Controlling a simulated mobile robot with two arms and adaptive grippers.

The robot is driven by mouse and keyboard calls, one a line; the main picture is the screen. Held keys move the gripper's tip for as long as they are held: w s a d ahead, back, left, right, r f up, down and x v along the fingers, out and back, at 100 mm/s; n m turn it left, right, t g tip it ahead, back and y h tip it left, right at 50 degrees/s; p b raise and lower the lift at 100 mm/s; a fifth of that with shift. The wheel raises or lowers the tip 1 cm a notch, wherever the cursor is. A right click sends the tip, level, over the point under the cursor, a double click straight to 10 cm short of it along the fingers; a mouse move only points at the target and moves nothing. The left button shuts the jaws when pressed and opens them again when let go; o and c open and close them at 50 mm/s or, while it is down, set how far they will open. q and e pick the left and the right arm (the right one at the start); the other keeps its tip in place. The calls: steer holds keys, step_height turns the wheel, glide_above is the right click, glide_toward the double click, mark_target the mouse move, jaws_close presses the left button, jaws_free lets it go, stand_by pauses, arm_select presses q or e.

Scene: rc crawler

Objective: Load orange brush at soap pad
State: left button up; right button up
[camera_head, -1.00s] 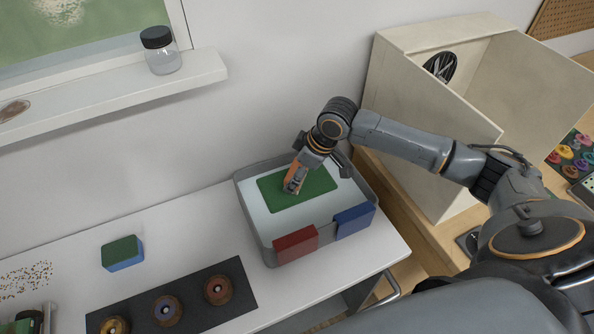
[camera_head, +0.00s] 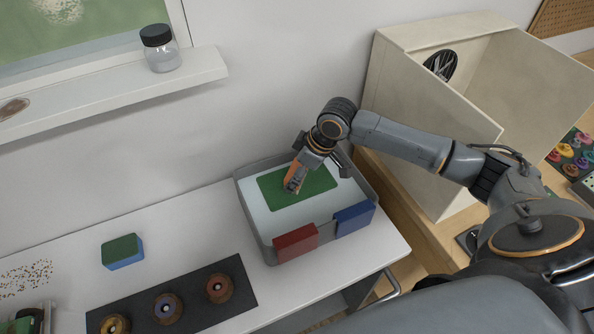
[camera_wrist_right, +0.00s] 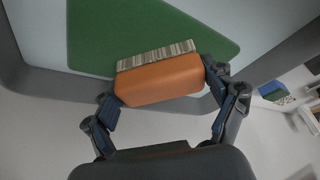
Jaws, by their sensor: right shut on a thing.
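The orange brush (camera_head: 291,174) is in my right gripper (camera_head: 296,182), over the green soap pad (camera_head: 318,183) in the grey tray (camera_head: 252,218). In the right wrist view the orange brush (camera_wrist_right: 160,80) sits between both fingers of my right gripper (camera_wrist_right: 162,95). Its pale striped bristles (camera_wrist_right: 156,55) face the green pad (camera_wrist_right: 140,25) and overlap its edge in the picture. Whether the bristles touch the pad cannot be told for certain. My left gripper is not in view.
A red block (camera_head: 295,243) and a blue block (camera_head: 354,219) sit at the tray's front wall. A green-and-blue sponge (camera_head: 122,252) lies to the left. A beige box (camera_head: 425,150) stands right of the tray.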

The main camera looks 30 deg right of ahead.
steer(key=shift+s+f+p, duration=0.15)
steer(key=shift+p, duration=0.25)
stand_by(1.4)
step_height(320, 180, up, 7)
steer(key=p, duration=0.8)
steer(key=shift+r, duration=0.2)
steer(key=shift+f, duration=0.1)
stand_by(0.6)
